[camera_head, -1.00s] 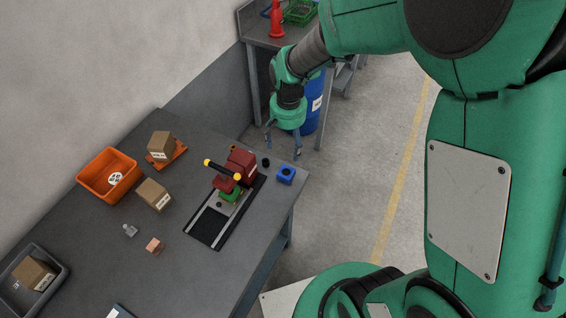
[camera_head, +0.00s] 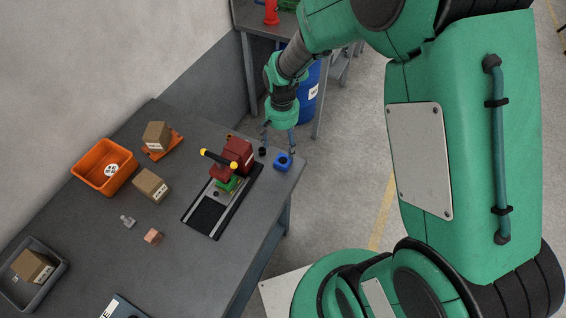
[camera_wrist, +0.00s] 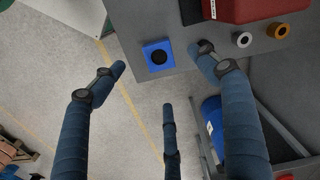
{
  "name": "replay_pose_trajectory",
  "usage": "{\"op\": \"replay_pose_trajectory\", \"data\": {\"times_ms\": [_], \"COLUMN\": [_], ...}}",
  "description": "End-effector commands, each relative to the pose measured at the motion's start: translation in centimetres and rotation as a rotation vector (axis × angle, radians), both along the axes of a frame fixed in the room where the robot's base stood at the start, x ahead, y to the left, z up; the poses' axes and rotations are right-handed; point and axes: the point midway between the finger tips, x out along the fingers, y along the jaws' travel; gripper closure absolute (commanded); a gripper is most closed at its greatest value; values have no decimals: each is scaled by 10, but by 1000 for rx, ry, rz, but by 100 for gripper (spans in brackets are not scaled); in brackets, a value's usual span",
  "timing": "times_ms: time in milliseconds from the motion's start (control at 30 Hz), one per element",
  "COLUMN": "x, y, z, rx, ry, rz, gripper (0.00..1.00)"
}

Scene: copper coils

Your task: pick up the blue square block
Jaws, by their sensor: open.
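The blue square block (camera_head: 283,161), with a dark round hole in its top, sits near the far right corner of the grey table (camera_head: 100,240). It also shows in the wrist view (camera_wrist: 148,48), at the table's edge. My gripper (camera_head: 278,147) is open and empty, its dark blue fingers pointing down close to the block. In the wrist view the block appears between the spread fingertips, with the third finger below it in the picture. I cannot tell the exact height of the fingertips above the block.
A red vise-like machine (camera_head: 238,152) stands just left of the block, with small round parts (camera_wrist: 242,39) near it. An orange bin (camera_head: 104,182), cardboard boxes (camera_head: 152,184) and a grey bin (camera_head: 62,270) lie farther left. A blue barrel (camera_head: 312,92) stands beyond the table.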

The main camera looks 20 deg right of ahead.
Motion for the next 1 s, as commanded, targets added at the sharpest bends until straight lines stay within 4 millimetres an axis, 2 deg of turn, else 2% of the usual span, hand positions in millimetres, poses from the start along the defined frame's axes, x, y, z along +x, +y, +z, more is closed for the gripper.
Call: {"op": "replay_pose_trajectory", "data": {"times_ms": [100,300,467,833,1000], "x": [0,0,1,1,-1], "y": [0,0,0,0,-1], "z": [-21,-46,-53,-55,-67], "rx": [0,0,0,0,0], "ry": [1,0,-2,-2,1], "rz": [0,0,0,0,0], "gripper": [26,26,26,26,26]}}
